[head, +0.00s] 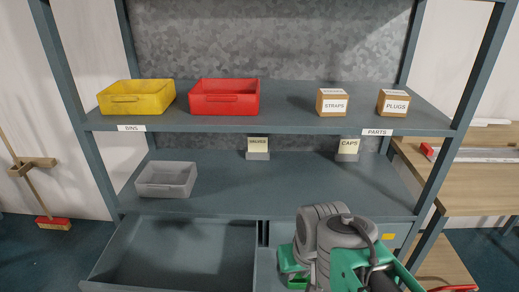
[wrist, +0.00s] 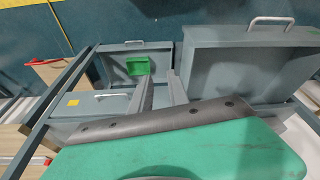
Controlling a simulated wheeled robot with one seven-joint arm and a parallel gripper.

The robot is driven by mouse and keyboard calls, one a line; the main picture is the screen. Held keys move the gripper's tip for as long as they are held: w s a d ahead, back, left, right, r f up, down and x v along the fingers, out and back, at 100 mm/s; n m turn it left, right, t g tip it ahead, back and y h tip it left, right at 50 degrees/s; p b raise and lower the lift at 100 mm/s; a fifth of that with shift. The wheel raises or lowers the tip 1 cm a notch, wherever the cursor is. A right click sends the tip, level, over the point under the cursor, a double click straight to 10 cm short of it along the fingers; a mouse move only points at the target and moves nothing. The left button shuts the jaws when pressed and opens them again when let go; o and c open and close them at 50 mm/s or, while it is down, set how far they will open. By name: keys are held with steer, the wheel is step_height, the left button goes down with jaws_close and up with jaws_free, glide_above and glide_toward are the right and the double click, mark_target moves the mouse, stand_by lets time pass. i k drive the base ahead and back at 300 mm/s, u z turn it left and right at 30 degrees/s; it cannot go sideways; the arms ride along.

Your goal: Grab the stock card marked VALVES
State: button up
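The card whose small blurred print seems to read VALVES (head: 258,145) is pale yellow. It stands upright in a small grey holder (head: 258,155) on the lower shelf, near the middle of the head view. A similar card marked CAPS (head: 348,147) stands in its own holder to the right. In the wrist view my gripper (wrist: 160,82) has its two grey fingers apart with nothing seen between them. My arm shows low and right of centre in the head view, below and in front of the cards. The wrist view shows neither card.
A grey bin (head: 166,179) sits left on the lower shelf (head: 290,190). Above are yellow (head: 137,97) and red (head: 224,97) bins and STRAPS (head: 333,102) and PLUGS (head: 393,103) boxes. An empty drawer (head: 175,250) stands open below. The wrist view shows a green bin (wrist: 138,66).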

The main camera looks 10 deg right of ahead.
mark_target(258, 144)
steer(key=z, duration=0.95)
steer(key=i, duration=0.75)
steer(key=u, duration=2.8)
